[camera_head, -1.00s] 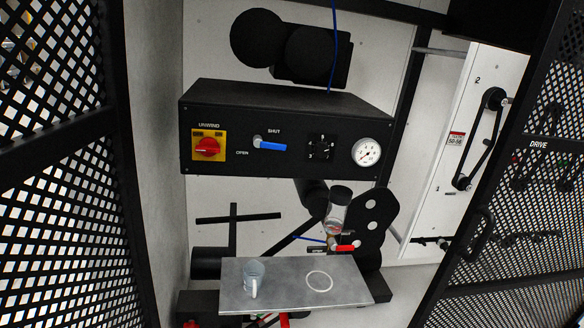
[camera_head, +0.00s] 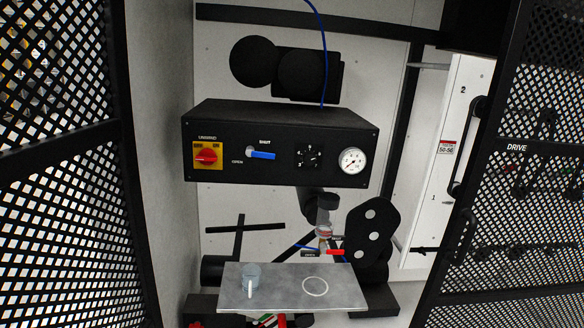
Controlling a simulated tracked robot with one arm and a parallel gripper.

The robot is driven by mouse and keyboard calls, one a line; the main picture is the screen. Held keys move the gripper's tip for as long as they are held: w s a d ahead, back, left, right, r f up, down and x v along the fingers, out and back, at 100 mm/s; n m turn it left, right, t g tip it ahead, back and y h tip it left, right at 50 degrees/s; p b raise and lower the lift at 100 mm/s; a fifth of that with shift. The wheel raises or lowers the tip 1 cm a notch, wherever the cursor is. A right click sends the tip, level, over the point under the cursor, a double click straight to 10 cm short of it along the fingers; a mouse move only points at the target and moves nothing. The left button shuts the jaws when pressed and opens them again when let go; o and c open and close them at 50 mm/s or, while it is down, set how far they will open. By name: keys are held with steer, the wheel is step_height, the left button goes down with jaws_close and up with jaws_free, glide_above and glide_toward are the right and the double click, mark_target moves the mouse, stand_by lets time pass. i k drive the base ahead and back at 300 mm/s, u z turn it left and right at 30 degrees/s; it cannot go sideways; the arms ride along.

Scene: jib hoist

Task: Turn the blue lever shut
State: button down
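The blue lever (camera_head: 262,155) is on the front of a black control box (camera_head: 330,180), in the middle of the picture. Its handle points right and lies nearly level, from a pale pivot at its left end. The label SHUT stands above it and OPEN stands to the left of the pivot. My gripper does not show in this view, so its state and distance to the lever cannot be seen.
The box also carries a red knob on a yellow plate (camera_head: 207,156), a black dial (camera_head: 309,156) and a round gauge (camera_head: 352,160). Mesh panels stand left (camera_head: 60,200) and right (camera_head: 540,110).

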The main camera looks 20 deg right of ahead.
mark_target(249, 152)
steer(key=z, duration=0.05)
steer(key=i, duration=1)
steer(key=u, duration=0.05)
